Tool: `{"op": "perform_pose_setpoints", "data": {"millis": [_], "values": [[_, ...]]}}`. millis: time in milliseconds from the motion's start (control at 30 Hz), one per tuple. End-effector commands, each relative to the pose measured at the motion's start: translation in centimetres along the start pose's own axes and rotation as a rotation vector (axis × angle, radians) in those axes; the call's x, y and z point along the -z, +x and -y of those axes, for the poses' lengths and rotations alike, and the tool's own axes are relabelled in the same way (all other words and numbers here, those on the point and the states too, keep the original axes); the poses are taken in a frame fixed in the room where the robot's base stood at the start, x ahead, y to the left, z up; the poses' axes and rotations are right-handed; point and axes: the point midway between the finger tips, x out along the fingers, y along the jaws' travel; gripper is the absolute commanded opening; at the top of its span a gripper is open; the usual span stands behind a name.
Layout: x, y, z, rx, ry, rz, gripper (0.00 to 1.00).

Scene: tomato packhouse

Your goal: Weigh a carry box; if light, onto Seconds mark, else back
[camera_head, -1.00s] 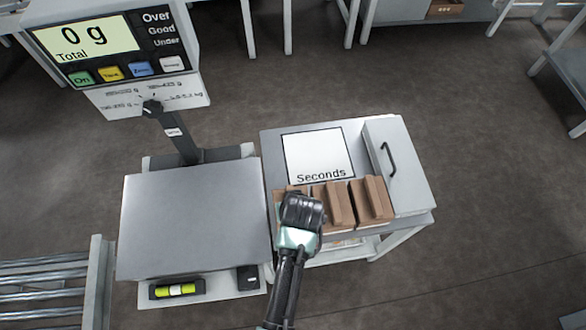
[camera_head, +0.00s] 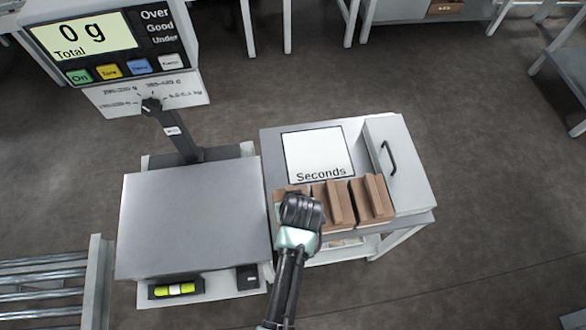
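Brown carry boxes (camera_head: 374,199) stand in a row along the front of the side table, to the right of the scale. Another carry box (camera_head: 334,204) is beside it, and a third at the left of the row is mostly hidden under my gripper (camera_head: 301,208). My gripper is over that left box; its fingers are hidden, so I cannot tell whether it holds it. The white Seconds mark (camera_head: 316,153) lies bare behind the boxes. The scale's grey platform (camera_head: 192,220) is empty, and its display (camera_head: 84,38) reads 0 g.
A grey block with a black handle (camera_head: 397,165) stands at the right of the side table. The scale's post (camera_head: 178,130) rises behind the platform. A roller conveyor (camera_head: 42,285) is at the lower left. Other tables stand at the back.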

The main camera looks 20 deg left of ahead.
Motion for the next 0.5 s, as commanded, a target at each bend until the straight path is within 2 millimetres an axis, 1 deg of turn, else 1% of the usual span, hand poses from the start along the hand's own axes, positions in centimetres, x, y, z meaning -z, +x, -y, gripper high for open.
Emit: {"op": "perform_pose_setpoints", "data": {"millis": [133, 167, 200, 333, 500], "values": [[0.01, 0.19, -0.03, -0.001, 0.0, -0.003, 0.0], [0.03, 0.17, -0.04, -0.001, 0.0, -0.003, 0.28], [0.03, 0.16, -0.03, -0.001, 0.0, -0.003, 0.35], [0.0, 0.16, -0.02, -0.001, 0.0, -0.002, 0.59], [-0.03, 0.18, -0.01, 0.0, 0.0, -0.001, 0.59]]}}
